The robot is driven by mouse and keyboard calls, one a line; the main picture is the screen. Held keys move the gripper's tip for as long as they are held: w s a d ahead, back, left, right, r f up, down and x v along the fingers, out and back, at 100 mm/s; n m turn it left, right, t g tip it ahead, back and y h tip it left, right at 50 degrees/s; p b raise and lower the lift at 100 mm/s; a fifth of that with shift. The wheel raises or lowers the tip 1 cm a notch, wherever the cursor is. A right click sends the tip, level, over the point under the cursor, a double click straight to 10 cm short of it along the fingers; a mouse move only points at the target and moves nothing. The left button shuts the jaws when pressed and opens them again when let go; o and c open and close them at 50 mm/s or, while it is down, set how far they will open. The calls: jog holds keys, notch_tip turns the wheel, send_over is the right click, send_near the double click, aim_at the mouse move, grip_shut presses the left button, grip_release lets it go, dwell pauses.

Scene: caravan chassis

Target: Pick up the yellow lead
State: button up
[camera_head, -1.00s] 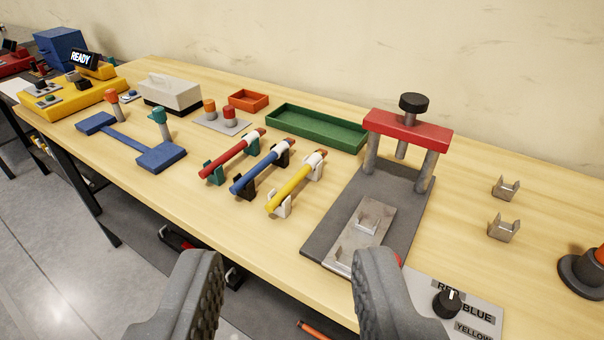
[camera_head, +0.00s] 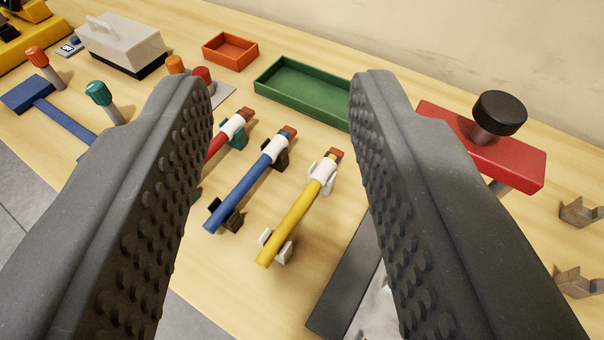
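The yellow lead (camera_head: 297,216) is a yellow rod with a white collar and a reddish-brown tip. It lies in two white clips on the wooden bench. My gripper (camera_head: 280,95) is open and empty, with its two dark studded fingers wide apart in the foreground. The yellow lead shows in the gap between the fingers, apart from both. The blue lead (camera_head: 243,191) lies in dark clips just left of it and also shows in the gap. The red lead (camera_head: 218,143) is further left, partly hidden by the left finger.
A red press with a black knob (camera_head: 499,113) stands to the right, partly behind the right finger. A green tray (camera_head: 300,118) and an orange tray (camera_head: 230,62) sit behind the leads. Metal clips (camera_head: 578,212) are at far right. Bare bench lies in front of the leads.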

jog(key=shift+o, duration=0.8)
jog(key=m+g+p, duration=0.7)
jog(key=g+p, duration=0.8)
jog(key=p, duration=1)
send_over(292, 216)
notch_tip(292, 216, down, 17)
notch_tip(292, 216, down, 13)
jog(key=shift+f, duration=0.15)
grip_shut()
